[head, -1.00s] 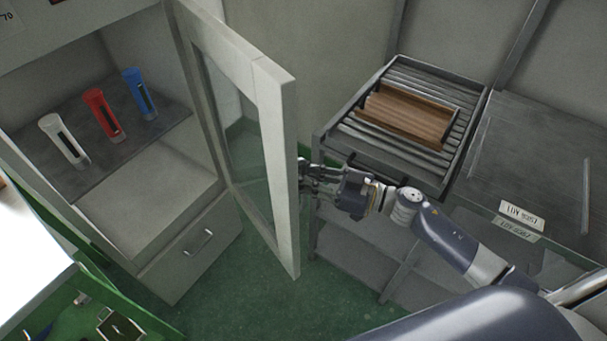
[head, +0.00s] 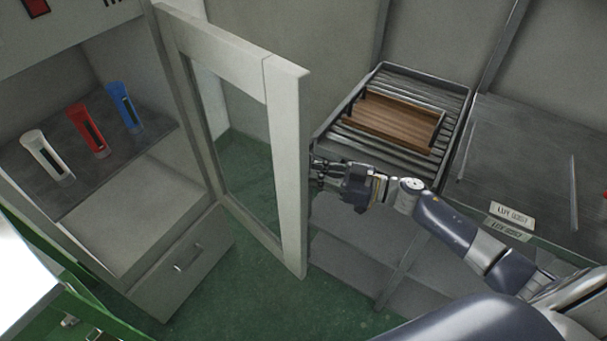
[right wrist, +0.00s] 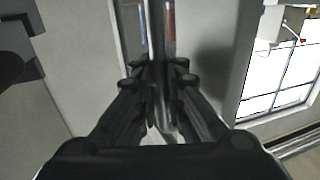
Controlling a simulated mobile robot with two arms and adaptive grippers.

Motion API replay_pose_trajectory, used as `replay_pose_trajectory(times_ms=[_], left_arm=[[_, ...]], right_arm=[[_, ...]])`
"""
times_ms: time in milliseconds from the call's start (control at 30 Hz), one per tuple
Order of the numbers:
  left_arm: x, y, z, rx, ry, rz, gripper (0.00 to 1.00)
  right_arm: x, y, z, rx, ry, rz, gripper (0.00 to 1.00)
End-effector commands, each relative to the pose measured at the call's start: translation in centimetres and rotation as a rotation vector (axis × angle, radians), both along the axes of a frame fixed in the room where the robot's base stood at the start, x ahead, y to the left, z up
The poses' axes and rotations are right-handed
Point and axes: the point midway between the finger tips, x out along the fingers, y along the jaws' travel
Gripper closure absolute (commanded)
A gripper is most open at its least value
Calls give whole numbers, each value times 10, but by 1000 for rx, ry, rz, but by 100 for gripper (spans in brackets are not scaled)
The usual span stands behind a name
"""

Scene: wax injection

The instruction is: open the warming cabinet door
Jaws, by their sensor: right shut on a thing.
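The warming cabinet door (head: 289,170), a pale frame with a glass pane, stands swung well out from the cabinet (head: 158,178). My right gripper (head: 318,172) is at the door's free edge, on its outer side. In the right wrist view my right gripper (right wrist: 158,85) is shut on a vertical metal bar, the door handle (right wrist: 168,60). In the head view the handle is hidden behind the door edge and the fingers. My left gripper is not in view.
A wooden tray (head: 395,122) sits on a roller rack right of the door. A green-framed bench (head: 50,262) is at the lower left. Green floor shows below the door.

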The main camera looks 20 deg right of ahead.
Motion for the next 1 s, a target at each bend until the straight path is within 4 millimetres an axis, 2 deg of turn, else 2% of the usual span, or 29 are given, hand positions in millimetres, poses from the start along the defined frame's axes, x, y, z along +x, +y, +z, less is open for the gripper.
replay_pose_trajectory(times_ms=[67,100,500,800,1000], left_arm=[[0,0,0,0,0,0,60],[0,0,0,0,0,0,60],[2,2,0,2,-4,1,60],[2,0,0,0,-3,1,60],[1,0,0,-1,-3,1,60]], right_arm=[[-1,0,-1,-3,3,1,100],[-1,0,-2,-3,3,1,82],[-3,-4,-1,-2,3,0,81],[-32,-41,-2,-4,6,-1,81],[-45,-58,-1,-2,4,-1,81]])
